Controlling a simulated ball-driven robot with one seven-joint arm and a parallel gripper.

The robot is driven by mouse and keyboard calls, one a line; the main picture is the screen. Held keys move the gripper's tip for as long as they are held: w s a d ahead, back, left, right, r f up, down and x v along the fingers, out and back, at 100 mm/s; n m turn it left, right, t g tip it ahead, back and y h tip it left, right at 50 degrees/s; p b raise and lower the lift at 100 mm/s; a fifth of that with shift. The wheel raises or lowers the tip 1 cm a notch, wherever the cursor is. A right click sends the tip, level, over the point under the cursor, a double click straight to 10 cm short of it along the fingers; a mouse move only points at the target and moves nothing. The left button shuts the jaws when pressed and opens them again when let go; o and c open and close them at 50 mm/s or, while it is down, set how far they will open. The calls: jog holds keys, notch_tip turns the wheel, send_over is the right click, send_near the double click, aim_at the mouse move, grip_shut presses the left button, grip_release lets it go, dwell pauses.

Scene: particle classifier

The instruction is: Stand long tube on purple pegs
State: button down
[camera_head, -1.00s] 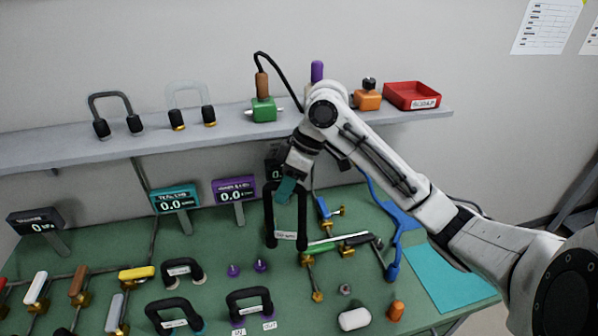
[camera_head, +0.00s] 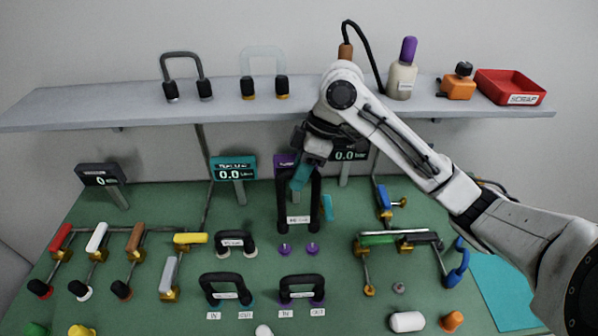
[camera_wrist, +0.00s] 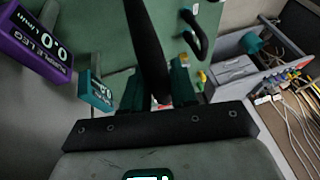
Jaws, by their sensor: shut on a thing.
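The long tube (camera_head: 283,200) is a tall black inverted U with a white label low between its legs. My gripper (camera_head: 303,177) is shut on its top bend, with teal fingers. The tube hangs upright, its legs pointing down. Two bare purple pegs (camera_head: 284,249) (camera_head: 312,248) stand on the green bench. In the head view the leg ends show just above the pegs, roughly in line with them left to right and apart from them. Depth between them is hard to tell. In the wrist view the dark tube (camera_wrist: 146,40) runs up from between my fingers (camera_wrist: 158,88).
A short black tube (camera_head: 236,236) stands left of the pegs. Two more black tubes (camera_head: 226,279) (camera_head: 301,279) stand in front. A valve assembly (camera_head: 397,238) lies to the right. Displays (camera_head: 233,168) and a shelf (camera_head: 130,105) are behind.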

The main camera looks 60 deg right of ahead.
jog(key=shift+f+b, duration=2.3)
jog(key=shift+f, duration=0.6)
jog(key=shift+f+b, duration=1)
jog(key=shift+f, duration=0.75)
jog(key=c, duration=0.8)
grip_release()
jog(key=v, duration=1.1)
jog(key=shift+s+f, duration=0.15)
